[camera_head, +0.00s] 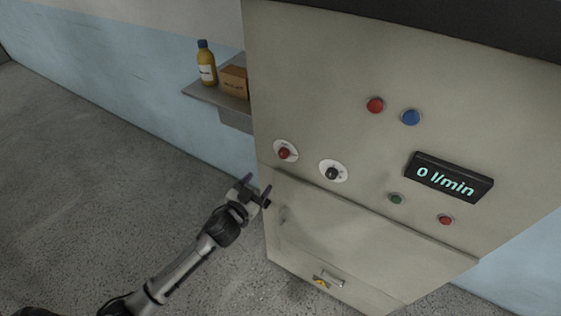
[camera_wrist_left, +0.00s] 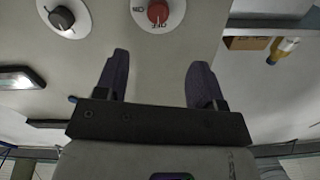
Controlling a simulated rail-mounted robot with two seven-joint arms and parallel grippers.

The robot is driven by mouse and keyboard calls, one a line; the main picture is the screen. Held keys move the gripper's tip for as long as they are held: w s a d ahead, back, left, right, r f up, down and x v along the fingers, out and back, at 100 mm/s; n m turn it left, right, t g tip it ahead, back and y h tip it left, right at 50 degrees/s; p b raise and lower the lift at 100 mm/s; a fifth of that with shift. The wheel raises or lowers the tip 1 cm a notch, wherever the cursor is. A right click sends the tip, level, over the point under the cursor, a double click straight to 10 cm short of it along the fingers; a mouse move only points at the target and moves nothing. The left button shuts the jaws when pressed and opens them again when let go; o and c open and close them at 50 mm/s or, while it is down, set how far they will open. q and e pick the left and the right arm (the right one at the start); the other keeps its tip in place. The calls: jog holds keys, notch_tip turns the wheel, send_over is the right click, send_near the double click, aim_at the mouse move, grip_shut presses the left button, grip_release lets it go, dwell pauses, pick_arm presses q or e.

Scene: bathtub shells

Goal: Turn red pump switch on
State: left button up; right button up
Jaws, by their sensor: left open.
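The red pump switch (camera_head: 285,152) is a red knob on a round white plate, at the left of the grey cabinet's front panel. It also shows in the left wrist view (camera_wrist_left: 158,12) at the top, with "OFF" on its plate beside the knob and another label partly readable. My left gripper (camera_head: 257,188) is open and empty, below and left of the red knob in the head view. In the left wrist view its two fingers (camera_wrist_left: 157,80) point towards the panel, with the red knob beyond and between them, not touched. My right gripper is not in view.
A black knob (camera_head: 332,173) on a white plate sits right of the red one. A red button (camera_head: 375,105), a blue button (camera_head: 411,117) and a display (camera_head: 449,178) reading "0 l/min" are farther right. A shelf (camera_head: 209,95) left of the cabinet holds a yellow bottle (camera_head: 207,66) and brown box (camera_head: 234,82).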

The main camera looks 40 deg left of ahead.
aim_at(282, 156)
pick_arm(q)
jog(key=w, duration=0.4)
jog(key=w+a+p, duration=0.1)
jog(key=w, duration=0.7)
jog(key=shift+a, duration=0.25)
jog(key=shift+w+a, duration=0.15)
jog(key=shift+w, duration=0.6)
jog(key=c, duration=0.9)
